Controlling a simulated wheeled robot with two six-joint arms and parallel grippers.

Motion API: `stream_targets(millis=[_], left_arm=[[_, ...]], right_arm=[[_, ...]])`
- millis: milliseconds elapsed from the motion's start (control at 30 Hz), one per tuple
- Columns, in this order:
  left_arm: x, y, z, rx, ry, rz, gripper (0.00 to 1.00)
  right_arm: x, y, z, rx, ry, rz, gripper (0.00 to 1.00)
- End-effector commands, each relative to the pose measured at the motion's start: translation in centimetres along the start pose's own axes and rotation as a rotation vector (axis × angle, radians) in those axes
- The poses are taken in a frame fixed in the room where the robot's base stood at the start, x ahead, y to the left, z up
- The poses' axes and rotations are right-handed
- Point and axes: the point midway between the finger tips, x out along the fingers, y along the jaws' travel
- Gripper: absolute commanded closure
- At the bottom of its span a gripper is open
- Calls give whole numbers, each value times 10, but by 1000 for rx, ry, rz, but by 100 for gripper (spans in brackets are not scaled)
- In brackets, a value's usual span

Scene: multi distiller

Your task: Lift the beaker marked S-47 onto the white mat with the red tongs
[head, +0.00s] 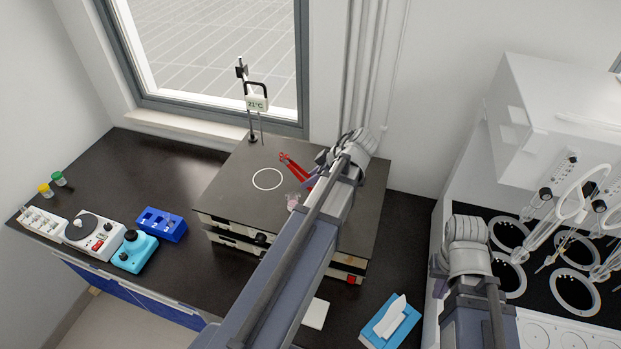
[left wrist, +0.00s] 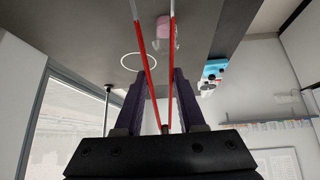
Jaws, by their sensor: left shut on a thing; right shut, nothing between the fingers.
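The red tongs (head: 294,168) are in my left gripper (head: 322,158), above the back part of the dark hot plate. In the left wrist view the tongs (left wrist: 149,75) run up between the dark fingers of my left gripper (left wrist: 161,82), their tips near or past the top edge. A small beaker with pink contents (head: 293,201) shows just below the tongs, and in the left wrist view the beaker (left wrist: 163,28) appears between the tong arms. Contact is unclear and its marking is unreadable. The white mat (head: 316,313) is partly hidden by my left arm. My right gripper (head: 438,264) is shut and empty, mostly hidden.
A blue rack (head: 161,224), cyan device (head: 135,251) and white stirrer (head: 95,233) stand left. A tissue box (head: 391,322) is at front right. Glassware stands far right.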

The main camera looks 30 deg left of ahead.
Motion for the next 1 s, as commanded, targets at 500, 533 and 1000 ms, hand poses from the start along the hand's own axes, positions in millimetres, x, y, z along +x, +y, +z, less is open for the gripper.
stream_targets(millis=[500,533,1000], left_arm=[[-49,2,-37,0,0,0,100],[-52,2,-39,0,0,0,100],[-93,3,-71,0,0,0,100]], right_arm=[[-61,6,4,-5,-3,0,100],[-65,6,4,-6,-3,0,100],[-116,10,8,28,-5,-4,100]])
